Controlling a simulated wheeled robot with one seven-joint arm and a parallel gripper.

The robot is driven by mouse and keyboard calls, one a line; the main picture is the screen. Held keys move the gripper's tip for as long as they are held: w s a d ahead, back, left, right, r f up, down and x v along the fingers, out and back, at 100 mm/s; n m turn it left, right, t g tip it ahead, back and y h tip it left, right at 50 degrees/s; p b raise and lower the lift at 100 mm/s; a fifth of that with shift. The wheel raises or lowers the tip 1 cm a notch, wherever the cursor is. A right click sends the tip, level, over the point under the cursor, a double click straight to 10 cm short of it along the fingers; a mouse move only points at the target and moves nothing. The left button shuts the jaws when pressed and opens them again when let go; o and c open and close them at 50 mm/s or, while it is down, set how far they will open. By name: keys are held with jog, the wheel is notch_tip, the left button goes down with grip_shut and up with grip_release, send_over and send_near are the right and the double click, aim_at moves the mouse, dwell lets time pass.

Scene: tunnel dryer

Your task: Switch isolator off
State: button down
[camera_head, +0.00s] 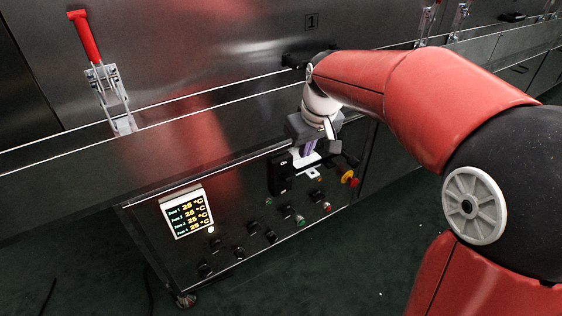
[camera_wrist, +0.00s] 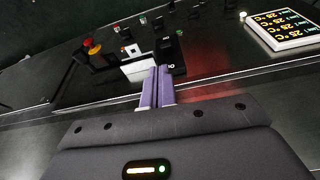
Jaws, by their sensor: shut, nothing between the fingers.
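My gripper is shut and empty, its purple fingers together in front of the control panel's upper right part in the head view (camera_head: 308,148) and in the wrist view (camera_wrist: 158,72). A tall black switch box with a small white mark, possibly the isolator, stands just left of the fingers in the head view (camera_head: 281,175). In the wrist view the black box (camera_wrist: 169,54) is beyond the fingertips and slightly right. A white plate (camera_wrist: 139,67) lies close to the fingertips. I cannot tell the switch position or whether the fingers touch anything.
A red and yellow emergency stop (camera_head: 349,178) is right of my gripper. Several black knobs and coloured buttons sit lower on the panel. A lit temperature display (camera_head: 187,212) is at left. A red-handled clamp (camera_head: 86,38) stands on the steel dryer. Dark floor lies below.

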jog(key=w+a, duration=0.1)
jog(key=w+a+f, duration=0.1)
jog(key=shift+w+a+f+n, duration=0.2)
jog(key=shift+w+a+n, duration=0.05)
jog(key=shift+w+n, duration=0.05)
jog(key=b, duration=0.1)
send_near(286, 176)
jog(key=x, duration=0.5)
jog(key=shift+f, duration=0.25)
jog(key=shift+f+b, duration=0.15)
jog(key=shift+b, duration=0.15)
